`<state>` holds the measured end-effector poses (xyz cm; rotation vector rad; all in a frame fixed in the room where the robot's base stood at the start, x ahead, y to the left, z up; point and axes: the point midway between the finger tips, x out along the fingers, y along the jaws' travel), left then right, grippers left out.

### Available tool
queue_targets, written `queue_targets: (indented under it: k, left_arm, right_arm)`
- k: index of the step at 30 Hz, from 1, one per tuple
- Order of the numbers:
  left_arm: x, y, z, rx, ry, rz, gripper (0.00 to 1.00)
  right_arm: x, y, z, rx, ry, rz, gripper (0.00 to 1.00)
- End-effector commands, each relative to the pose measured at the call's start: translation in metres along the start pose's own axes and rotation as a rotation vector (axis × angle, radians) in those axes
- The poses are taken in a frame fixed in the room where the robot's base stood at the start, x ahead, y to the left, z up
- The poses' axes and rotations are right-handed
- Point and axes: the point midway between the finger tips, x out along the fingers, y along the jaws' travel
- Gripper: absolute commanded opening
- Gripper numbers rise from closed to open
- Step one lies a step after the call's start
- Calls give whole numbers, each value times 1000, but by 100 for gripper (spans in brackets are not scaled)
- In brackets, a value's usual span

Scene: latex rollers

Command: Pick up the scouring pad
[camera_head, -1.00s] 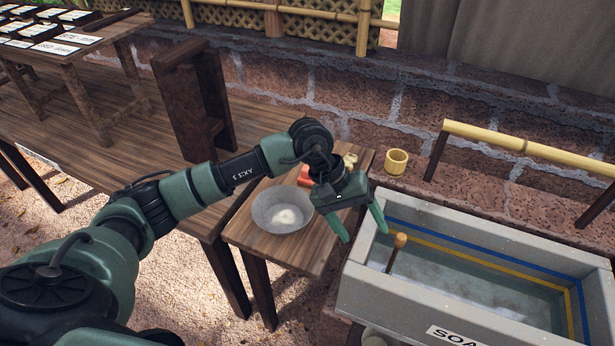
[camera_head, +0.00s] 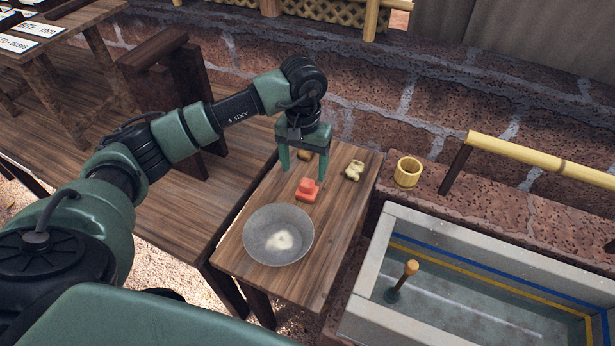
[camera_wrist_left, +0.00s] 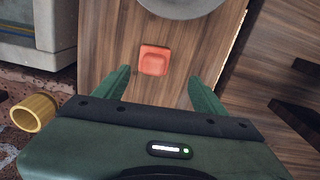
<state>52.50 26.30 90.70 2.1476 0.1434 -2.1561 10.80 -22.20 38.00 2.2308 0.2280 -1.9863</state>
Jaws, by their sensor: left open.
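An orange-red pad with a raised middle, seemingly the scouring pad (camera_head: 308,188), lies on the small wooden table (camera_head: 330,225) behind the grey bowl. My left gripper (camera_head: 303,174) is open and empty, pointing down above the pad. In the left wrist view the pad (camera_wrist_left: 154,60) shows between and slightly beyond the fingertips (camera_wrist_left: 159,73). I see no contact, and the exact height of the fingers over it is hard to tell. My right gripper is not in view.
The grey bowl (camera_head: 258,240) with something whitish inside stands just in front of the pad. Small yellowish-dark items (camera_head: 353,170) lie at the table's back. A bamboo cup (camera_head: 408,172) stands on the brick ledge, and a water trough (camera_head: 372,262) is at the right.

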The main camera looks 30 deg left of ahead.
Motion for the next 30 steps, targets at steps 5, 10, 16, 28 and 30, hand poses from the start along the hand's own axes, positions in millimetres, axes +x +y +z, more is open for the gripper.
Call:
queue_targets:
  k: [5, 10, 16, 28, 30]
  left_arm:
    - [20, 2, 2, 1, -5, 1, 71]
    - [40, 8, 3, 0, -7, 3, 71]
    - [68, 9, 2, 0, -3, 1, 71]
    - [73, 9, 1, 1, 0, 1, 40]
    - [73, 9, 1, 0, 0, 1, 21]
  right_arm:
    - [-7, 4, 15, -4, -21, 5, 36]
    - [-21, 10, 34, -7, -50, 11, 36]
    - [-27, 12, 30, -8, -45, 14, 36]
    - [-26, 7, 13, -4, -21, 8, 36]
    - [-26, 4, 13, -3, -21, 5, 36]
